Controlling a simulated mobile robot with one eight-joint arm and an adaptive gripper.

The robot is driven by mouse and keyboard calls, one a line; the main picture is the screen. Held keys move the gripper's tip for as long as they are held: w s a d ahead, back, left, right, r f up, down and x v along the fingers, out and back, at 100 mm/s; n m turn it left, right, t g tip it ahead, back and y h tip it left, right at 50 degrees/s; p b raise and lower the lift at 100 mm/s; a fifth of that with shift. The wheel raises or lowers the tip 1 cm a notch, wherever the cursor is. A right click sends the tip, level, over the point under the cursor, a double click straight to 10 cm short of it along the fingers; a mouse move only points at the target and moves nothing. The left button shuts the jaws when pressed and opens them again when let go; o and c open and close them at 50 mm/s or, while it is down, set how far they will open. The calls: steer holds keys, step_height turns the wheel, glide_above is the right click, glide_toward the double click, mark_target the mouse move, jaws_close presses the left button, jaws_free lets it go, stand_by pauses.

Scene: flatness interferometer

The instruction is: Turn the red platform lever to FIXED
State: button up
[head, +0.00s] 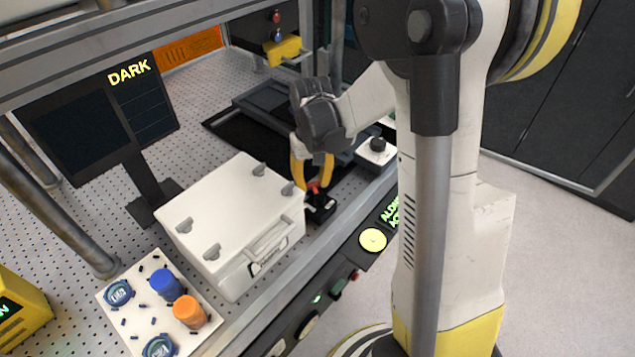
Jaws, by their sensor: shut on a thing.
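The red platform lever (313,190) stands on a small black base on the optical table, just right of the white case. Only a small red part of it shows; the rest is hidden by the fingers. My gripper (313,176) points down with its yellow fingers at the lever, shut on it. The lettering on the black base (320,208) is too small to read, so the lever's setting cannot be told.
A white case (225,215) with a handle stands close left of the gripper. A monitor (100,120) reads DARK. A white tray (115,300) holds blue and orange knobs. A round yellow button (373,240) is on the front edge. A black knob on a white box (376,150) stands right.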

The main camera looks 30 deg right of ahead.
steer(key=shift+s+a+n+b, duration=0.1)
steer(key=shift+a+n, duration=0.25)
steer(key=shift+n, duration=0.45)
steer(key=shift+w+a+n+b, duration=0.1)
steer(key=shift+a+n, duration=0.25)
steer(key=shift+n, duration=0.45)
steer(key=shift+s+a+n+b, duration=0.1)
steer(key=shift+a+n, duration=0.25)
steer(key=shift+n, duration=0.45)
steer(key=o, duration=1.2)
steer(key=shift+c, duration=0.2)
step_height(320, 180, up, 12)
